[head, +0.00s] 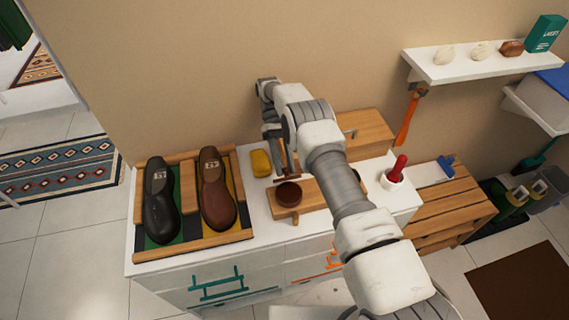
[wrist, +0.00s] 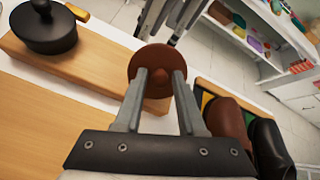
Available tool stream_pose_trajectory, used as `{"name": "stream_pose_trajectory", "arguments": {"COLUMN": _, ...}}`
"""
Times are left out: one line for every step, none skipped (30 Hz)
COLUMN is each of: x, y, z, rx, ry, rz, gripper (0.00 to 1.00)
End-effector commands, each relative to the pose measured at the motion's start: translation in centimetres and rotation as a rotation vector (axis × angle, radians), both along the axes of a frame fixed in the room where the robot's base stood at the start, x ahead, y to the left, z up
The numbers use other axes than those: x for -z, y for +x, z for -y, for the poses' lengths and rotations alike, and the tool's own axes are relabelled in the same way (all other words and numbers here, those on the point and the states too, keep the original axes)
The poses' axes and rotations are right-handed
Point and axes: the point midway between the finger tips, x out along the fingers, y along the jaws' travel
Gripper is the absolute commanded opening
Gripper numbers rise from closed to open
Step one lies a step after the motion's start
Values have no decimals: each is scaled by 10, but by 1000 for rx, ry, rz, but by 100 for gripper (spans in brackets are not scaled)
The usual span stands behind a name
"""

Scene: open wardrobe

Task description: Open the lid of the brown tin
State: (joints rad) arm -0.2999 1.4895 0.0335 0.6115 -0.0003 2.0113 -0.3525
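The brown tin (head: 288,193) is a small round dark-brown tin at the left end of a wooden board on the white cabinet. A thin brown strip shows just behind it; I cannot tell whether this is its lid. In the wrist view a round brown disc with a small lump (wrist: 157,62) shows at the tips of my gripper (wrist: 160,74). The fingers stand apart, one on each side of the lump; contact is unclear. In the head view my gripper (head: 286,168) is just behind and above the tin. The disc hides whatever lies beneath it.
A black tin (wrist: 45,30) stands on the wooden board (wrist: 100,70). A black shoe (head: 160,205) and a brown shoe (head: 215,190) lie in a wooden tray on the left. A yellow sponge (head: 261,163) lies near the gripper. A red-handled tool (head: 398,168) stands on the right.

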Motion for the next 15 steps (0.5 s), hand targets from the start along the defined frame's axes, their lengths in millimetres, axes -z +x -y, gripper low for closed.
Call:
{"name": "stream_pose_trajectory", "arguments": {"x": 0, "y": 0, "z": 0, "rx": 0, "ry": 0, "rz": 0, "gripper": 50}}
{"name": "stream_pose_trajectory", "arguments": {"x": 0, "y": 0, "z": 0, "rx": 0, "ry": 0, "rz": 0, "gripper": 55}}
{"name": "stream_pose_trajectory", "arguments": {"x": 0, "y": 0, "z": 0, "rx": 0, "ry": 0, "rz": 0, "gripper": 55}}
{"name": "stream_pose_trajectory", "arguments": {"x": 0, "y": 0, "z": 0, "rx": 0, "ry": 0, "rz": 0, "gripper": 55}}
{"name": "stream_pose_trajectory", "arguments": {"x": 0, "y": 0, "z": 0, "rx": 0, "ry": 0, "rz": 0, "gripper": 55}}
{"name": "stream_pose_trajectory", "arguments": {"x": 0, "y": 0, "z": 0, "rx": 0, "ry": 0, "rz": 0, "gripper": 55}}
{"name": "stream_pose_trajectory", "arguments": {"x": 0, "y": 0, "z": 0, "rx": 0, "ry": 0, "rz": 1, "gripper": 55}}
{"name": "stream_pose_trajectory", "arguments": {"x": 0, "y": 0, "z": 0, "rx": 0, "ry": 0, "rz": 1, "gripper": 55}}
{"name": "stream_pose_trajectory", "arguments": {"x": 0, "y": 0, "z": 0, "rx": 0, "ry": 0, "rz": 1, "gripper": 55}}
{"name": "stream_pose_trajectory", "arguments": {"x": 0, "y": 0, "z": 0, "rx": 0, "ry": 0, "rz": 1, "gripper": 55}}
{"name": "stream_pose_trajectory", "arguments": {"x": 0, "y": 0, "z": 0, "rx": 0, "ry": 0, "rz": 1, "gripper": 55}}
{"name": "stream_pose_trajectory", "arguments": {"x": -2, "y": 0, "z": 0, "rx": 0, "ry": 0, "rz": 1, "gripper": 55}}
{"name": "stream_pose_trajectory", "arguments": {"x": -3, "y": 0, "z": 0, "rx": 0, "ry": 0, "rz": 1, "gripper": 55}}
{"name": "stream_pose_trajectory", "arguments": {"x": -5, "y": 0, "z": 0, "rx": 0, "ry": 0, "rz": 1, "gripper": 55}}
{"name": "stream_pose_trajectory", "arguments": {"x": -9, "y": 0, "z": 0, "rx": 0, "ry": 1, "rz": 2, "gripper": 55}}
